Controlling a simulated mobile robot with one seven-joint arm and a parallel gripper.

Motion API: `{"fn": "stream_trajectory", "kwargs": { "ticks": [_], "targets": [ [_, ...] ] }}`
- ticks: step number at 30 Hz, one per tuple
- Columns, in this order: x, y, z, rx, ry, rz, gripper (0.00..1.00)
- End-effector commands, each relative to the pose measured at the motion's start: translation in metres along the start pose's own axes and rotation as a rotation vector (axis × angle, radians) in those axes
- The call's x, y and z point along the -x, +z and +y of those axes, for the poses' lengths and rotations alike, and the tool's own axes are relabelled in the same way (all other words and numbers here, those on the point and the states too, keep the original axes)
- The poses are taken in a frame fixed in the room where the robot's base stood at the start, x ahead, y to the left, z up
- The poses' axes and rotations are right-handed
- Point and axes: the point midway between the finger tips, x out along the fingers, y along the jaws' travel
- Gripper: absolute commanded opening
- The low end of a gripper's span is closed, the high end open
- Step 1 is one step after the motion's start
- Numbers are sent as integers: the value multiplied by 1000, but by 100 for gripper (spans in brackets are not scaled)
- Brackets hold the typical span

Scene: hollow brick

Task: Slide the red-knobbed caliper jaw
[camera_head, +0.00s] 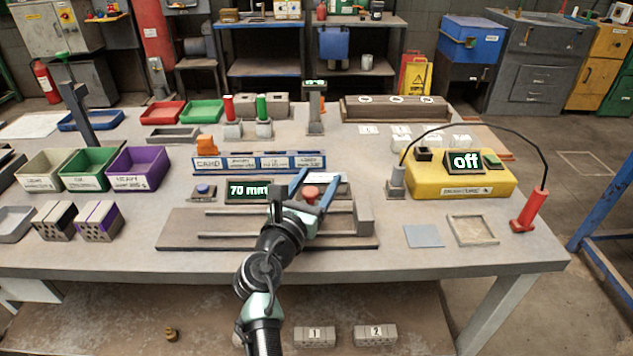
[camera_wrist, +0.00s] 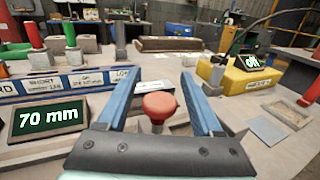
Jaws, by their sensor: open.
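The caliper's red knob (camera_head: 310,193) stands on the sliding jaw over the grey base plate (camera_head: 180,236) with its rails. In the wrist view the red knob (camera_wrist: 159,106) sits between the two blue fingers of my gripper (camera_wrist: 160,90), with a gap visible on each side. My gripper (camera_head: 312,182) is open around the knob. The fixed end block (camera_head: 364,213) is at the right of the rails. A display (camera_head: 249,189) behind the caliper reads 70 mm; it also shows in the wrist view (camera_wrist: 48,116). My arm hides part of the jaw and rails.
A yellow box (camera_head: 455,182) with an "off" display and a cabled red probe (camera_head: 527,212) stands to the right. A labelled blue rack (camera_head: 260,164) is behind the caliper. Coloured bins (camera_head: 136,170) and slotted bricks (camera_head: 98,222) are at the left.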

Motion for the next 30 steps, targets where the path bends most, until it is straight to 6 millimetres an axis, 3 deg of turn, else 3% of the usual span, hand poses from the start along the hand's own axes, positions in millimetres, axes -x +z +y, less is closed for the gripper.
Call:
{"fn": "stream_trajectory", "kwargs": {
  "ticks": [2,12,13,30],
  "targets": [
    [0,0,0,0,0,0,63],
    [0,0,0,0,0,0,2],
    [0,0,0,0,0,0,0],
    [1,0,0,0,1,0,0]
  ]
}}
